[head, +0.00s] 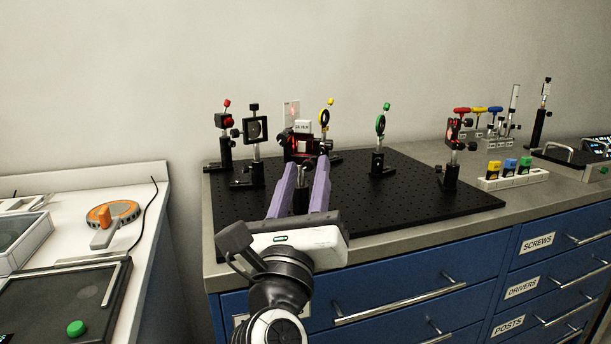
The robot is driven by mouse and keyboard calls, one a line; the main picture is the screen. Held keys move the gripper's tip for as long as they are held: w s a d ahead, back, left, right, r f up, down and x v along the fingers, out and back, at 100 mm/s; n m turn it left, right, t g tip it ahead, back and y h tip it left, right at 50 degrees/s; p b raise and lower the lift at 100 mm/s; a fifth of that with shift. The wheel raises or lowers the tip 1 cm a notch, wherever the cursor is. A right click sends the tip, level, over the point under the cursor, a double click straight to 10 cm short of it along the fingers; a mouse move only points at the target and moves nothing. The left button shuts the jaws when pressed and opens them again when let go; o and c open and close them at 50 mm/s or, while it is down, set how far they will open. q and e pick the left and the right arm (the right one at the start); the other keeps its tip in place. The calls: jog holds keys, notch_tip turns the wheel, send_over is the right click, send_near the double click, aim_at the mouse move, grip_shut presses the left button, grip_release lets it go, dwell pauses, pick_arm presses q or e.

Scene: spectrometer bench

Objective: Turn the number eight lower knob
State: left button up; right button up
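My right gripper (307,163) reaches forward over the black breadboard (410,200). Its two purple fingers are spread, with a gap between them. The tips are at a dark optical mount (302,147) with red light on it, near the board's back middle. A dark post shows between the fingers. The fingers hide the mount's lower part, and I cannot tell whether they touch it. No number eight is readable, and I cannot make out its lower knob. My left gripper is not in view.
Several post-mounted optics stand around: a red-knobbed one (226,135), a dark square one (254,131), a yellow-knobbed one (325,117), a green one (380,124) and one at right (452,145). A white side table (150,205) stands left. The board's front right is clear.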

grip_shut()
jog(key=shift+r+n+y+p, duration=0.3)
jog(key=shift+n+p, duration=0.1)
jog(key=shift+p, duration=0.55)
jog(key=shift+n+p, duration=0.3)
jog(key=shift+p, duration=0.2)
jog(key=shift+f, duration=0.1)
jog(key=shift+f+n, duration=0.15)
jog(key=shift+n, duration=0.15)
jog(key=shift+o, duration=0.4)
grip_release()
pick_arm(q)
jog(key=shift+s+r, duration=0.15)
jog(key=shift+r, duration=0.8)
pick_arm(e)
jog(key=shift+s+f, duration=0.1)
